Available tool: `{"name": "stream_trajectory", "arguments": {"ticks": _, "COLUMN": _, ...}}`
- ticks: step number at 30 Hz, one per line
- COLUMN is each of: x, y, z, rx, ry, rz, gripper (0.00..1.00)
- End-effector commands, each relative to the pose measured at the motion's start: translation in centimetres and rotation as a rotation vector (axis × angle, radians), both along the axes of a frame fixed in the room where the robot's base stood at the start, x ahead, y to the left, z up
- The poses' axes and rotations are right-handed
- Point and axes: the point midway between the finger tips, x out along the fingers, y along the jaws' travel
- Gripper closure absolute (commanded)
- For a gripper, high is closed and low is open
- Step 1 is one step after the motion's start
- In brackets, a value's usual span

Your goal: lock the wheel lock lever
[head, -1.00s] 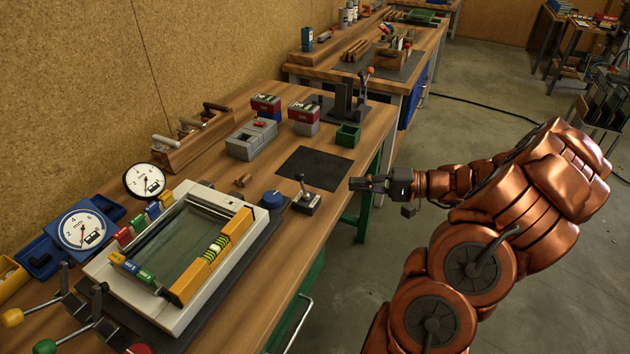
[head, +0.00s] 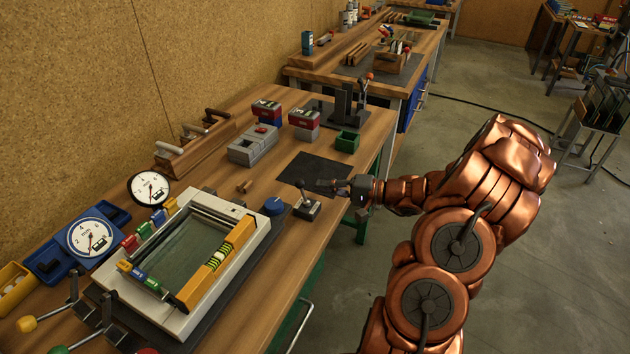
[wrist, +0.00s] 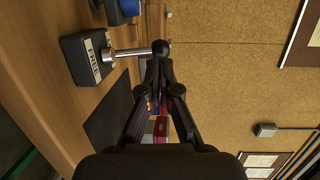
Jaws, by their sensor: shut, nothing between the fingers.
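The wheel lock lever (head: 304,196) is a small metal rod with a black ball knob on a dark base block near the workbench's right edge. In the wrist view, the lever rod (wrist: 126,52) reaches from the base block (wrist: 80,60) to its ball knob (wrist: 160,47). A white label on the block reads FREE. My gripper (head: 321,186) is shut and empty just right of the lever in the head view. In the wrist view, my fingertips (wrist: 155,66) are together beside the ball knob. I cannot tell whether they touch it.
A blue knob (head: 274,206) stands left of the lever, beside the glass-topped frame (head: 190,262). A black mat (head: 314,172) lies behind the lever. A green bin (head: 347,141) and red-topped boxes (head: 303,118) stand farther back. Open floor lies to the right.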

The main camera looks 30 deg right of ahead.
Motion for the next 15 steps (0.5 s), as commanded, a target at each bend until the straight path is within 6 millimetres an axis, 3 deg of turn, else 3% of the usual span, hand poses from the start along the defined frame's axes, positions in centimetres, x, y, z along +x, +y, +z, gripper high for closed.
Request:
{"name": "stream_trajectory", "arguments": {"ticks": 6, "x": 1.6, "y": 1.5, "z": -0.1, "rx": -0.001, "ry": 0.001, "rz": 0.002, "gripper": 1.0}}
{"name": "stream_trajectory", "arguments": {"ticks": 15, "x": 1.9, "y": 1.8, "z": -0.3, "rx": -0.001, "ry": 0.001, "rz": -0.001, "gripper": 1.0}}
